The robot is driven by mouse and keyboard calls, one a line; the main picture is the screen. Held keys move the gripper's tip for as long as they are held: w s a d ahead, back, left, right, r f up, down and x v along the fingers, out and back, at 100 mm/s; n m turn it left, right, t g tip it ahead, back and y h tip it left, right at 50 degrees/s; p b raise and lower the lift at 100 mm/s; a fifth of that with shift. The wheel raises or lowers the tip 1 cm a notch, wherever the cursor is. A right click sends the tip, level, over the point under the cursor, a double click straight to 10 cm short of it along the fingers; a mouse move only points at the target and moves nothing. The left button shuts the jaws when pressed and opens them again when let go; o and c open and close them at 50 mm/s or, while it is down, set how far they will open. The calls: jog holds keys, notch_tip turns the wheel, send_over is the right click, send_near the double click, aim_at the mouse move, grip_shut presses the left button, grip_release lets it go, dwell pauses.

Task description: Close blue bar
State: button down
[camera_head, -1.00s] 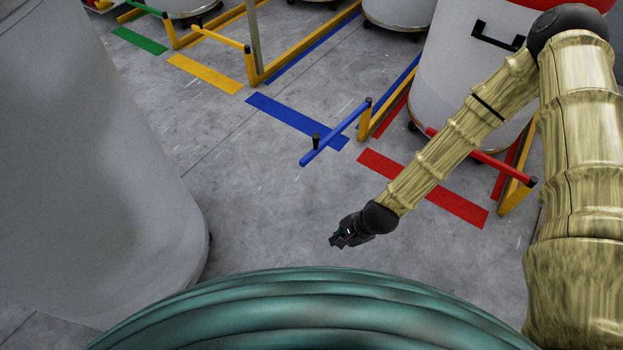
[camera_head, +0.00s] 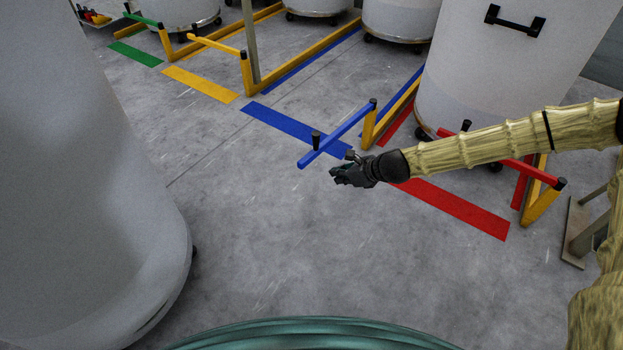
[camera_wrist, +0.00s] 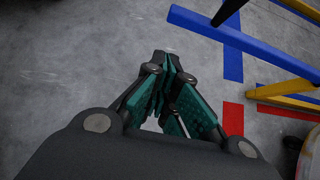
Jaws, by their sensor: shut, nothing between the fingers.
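The blue bar (camera_head: 345,131) in the head view is hinged at a yellow post at its right end and swings out over the floor. A black upright knob (camera_head: 316,140) stands near its free left end. The bar is angled across the blue floor stripe (camera_head: 290,124), not in line with it. My gripper (camera_head: 336,175) is shut and empty, just right of and nearer than the bar's free end, apart from it as far as I can tell. In the wrist view the blue bar (camera_wrist: 240,40) runs at the upper right, beyond the gripper fingertips (camera_wrist: 163,58).
A red bar (camera_head: 515,168) on a yellow post lies beyond my forearm, above a red stripe (camera_head: 455,208). Yellow (camera_head: 215,46) and green (camera_head: 142,20) bars sit farther left. A large grey can (camera_head: 80,190) fills the left. White cans stand behind. The middle floor is clear.

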jog(key=w+a+r+b+x, duration=0.1)
jog(key=b+x, duration=0.5)
jog(key=x, duration=0.7)
jog(key=shift+w+r+b, duration=0.35)
jog(key=shift+r, duration=0.25)
jog(key=shift+a, duration=0.1)
